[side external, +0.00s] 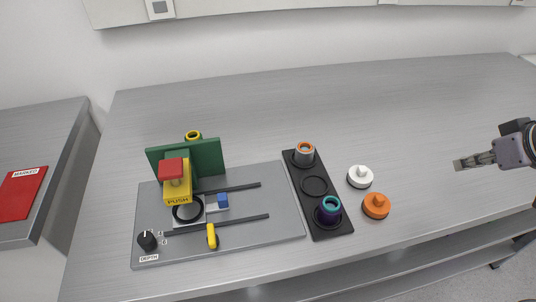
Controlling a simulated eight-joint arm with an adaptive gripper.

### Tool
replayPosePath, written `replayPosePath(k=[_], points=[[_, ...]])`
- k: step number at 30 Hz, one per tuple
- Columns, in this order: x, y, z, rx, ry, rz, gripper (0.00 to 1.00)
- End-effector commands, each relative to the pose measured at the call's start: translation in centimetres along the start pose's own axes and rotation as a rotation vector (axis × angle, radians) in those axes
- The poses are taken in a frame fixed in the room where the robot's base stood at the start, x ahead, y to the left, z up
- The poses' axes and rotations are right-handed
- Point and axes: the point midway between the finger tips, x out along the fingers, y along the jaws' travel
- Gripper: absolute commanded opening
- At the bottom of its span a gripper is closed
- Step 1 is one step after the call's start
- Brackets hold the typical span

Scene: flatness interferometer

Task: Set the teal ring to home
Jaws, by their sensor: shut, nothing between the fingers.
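The teal ring (331,203) tops a dark purple cylinder standing upright in the front recess of a black tray (328,232). The tray's middle recess (315,186) is empty. An orange-topped grey cylinder (304,154) stands in its back recess. No label reading home is legible. My gripper (457,165) is at the far right, shut and empty. It is apart from the tray and from everything on the table.
A grey plate (275,226) left of the tray carries a yellow PUSH block with a red button (172,168), a green panel (208,157), sliders and a DEPTH knob (147,240). White (360,177) and orange (376,206) knobbed discs lie between tray and gripper. The back right table is clear.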

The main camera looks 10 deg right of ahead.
Motion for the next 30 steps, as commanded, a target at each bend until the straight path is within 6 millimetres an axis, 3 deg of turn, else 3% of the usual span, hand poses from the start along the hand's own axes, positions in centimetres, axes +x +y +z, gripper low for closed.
replayPosePath(k=[6,15,24,30], points=[[-1.6,-5.1,-3.7,0.01,-0.131,-0.052,0.0],[-3.5,-13.2,-7.0,0.017,-0.318,-0.066,0.0],[-5.2,-21.6,-8.1,0.008,-0.482,-0.018,0.0],[-6.0,-25.1,-7.8,0.001,-0.543,0.02,0.0]])
